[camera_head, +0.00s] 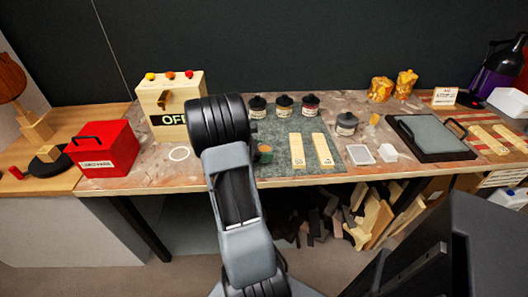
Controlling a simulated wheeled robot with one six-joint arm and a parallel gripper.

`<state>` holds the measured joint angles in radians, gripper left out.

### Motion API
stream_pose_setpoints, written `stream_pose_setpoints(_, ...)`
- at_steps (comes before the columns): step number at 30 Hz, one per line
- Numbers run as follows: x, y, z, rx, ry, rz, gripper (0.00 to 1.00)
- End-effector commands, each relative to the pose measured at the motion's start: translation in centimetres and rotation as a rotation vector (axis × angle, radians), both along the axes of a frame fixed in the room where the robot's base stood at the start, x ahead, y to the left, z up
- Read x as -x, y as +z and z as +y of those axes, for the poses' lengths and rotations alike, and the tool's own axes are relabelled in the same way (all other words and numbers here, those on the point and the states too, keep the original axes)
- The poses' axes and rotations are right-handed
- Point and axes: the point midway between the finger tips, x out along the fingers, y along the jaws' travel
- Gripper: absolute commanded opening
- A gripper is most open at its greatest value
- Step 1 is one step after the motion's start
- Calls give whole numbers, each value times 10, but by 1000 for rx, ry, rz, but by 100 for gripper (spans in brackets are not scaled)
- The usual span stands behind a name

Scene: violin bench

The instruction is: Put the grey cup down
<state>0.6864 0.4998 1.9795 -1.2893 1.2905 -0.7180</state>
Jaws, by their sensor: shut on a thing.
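My arm reaches up over the front edge of the bench, and its thick black joint hides whatever lies behind it. My gripper is not visible, and neither is a cup that I can make out for sure as the grey cup. A grey jar-like vessel with a dark top (347,122) stands on the bench right of the mat.
A red box (105,150) and a cream box with coloured knobs (184,83) stand left. Dark-lidded jars (284,106) and pale bars (322,148) are on the grey-green mat (278,133). A black-framed tray (425,157) lies right. A white ring (179,153) lies near the front.

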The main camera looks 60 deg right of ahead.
Motion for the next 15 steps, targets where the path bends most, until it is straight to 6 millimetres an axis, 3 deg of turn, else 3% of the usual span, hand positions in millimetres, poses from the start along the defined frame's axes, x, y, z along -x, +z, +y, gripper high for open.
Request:
stream_pose_setpoints(4, 0, -4, 0, 0, 0, 0, 27)
stream_pose_setpoints(5, 0, -4, 0, 0, 0, 0, 61)
stream_pose_setpoints(12, 0, -3, 0, 0, 0, 0, 84)
stream_pose_setpoints(15, 0, -3, 0, 0, -1, 0, 85)
